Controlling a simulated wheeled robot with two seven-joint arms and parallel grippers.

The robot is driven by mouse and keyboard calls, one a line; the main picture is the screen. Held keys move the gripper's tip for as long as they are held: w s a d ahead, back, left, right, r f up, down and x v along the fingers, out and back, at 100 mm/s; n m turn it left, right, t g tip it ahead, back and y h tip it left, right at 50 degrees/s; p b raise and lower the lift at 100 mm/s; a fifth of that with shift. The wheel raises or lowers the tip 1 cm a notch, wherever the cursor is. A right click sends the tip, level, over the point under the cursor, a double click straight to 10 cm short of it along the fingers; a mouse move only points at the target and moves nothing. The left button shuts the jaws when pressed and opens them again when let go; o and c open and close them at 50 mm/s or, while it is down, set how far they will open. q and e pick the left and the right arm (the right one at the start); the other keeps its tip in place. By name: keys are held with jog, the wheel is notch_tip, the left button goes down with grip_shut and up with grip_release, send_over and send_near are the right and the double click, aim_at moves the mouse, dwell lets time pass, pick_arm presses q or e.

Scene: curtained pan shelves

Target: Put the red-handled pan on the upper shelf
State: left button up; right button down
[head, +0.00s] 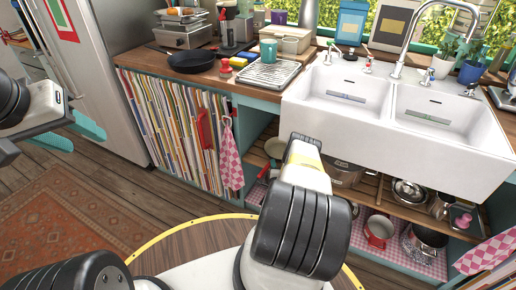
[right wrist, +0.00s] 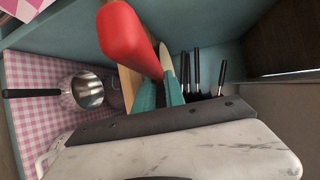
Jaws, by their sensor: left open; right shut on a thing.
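The red handle (right wrist: 128,38) of a pan is large in the right wrist view, between the teal fingers of my right gripper (right wrist: 161,80), which is shut on it. The pan's bowl is not clear in that view. In the head view a pale pan (head: 276,147) with a bit of red near it shows at the left of the under-sink opening, beside my right arm. My right fingers are hidden there. The upper shelf (head: 367,183) is slatted wood under the sink. My left gripper (head: 88,142) is open and empty at the left, near the fridge.
A large pot (head: 343,173) and a lidded steel pan (head: 409,191) stand on the upper shelf. A red pot (head: 378,231) and a steel pan (head: 428,240) sit on the gingham lower shelf. The white sink (head: 400,130) overhangs. A pink checked cloth (head: 229,155) hangs at left.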

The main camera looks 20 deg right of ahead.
jog(key=shift+f, duration=0.2)
dwell(0.6)
jog(key=c, duration=1.3)
grip_release()
jog(key=shift+f, duration=0.2)
jog(key=c, duration=0.4)
jog(key=shift+s+r, duration=0.1)
jog(key=shift+v, duration=7.45)
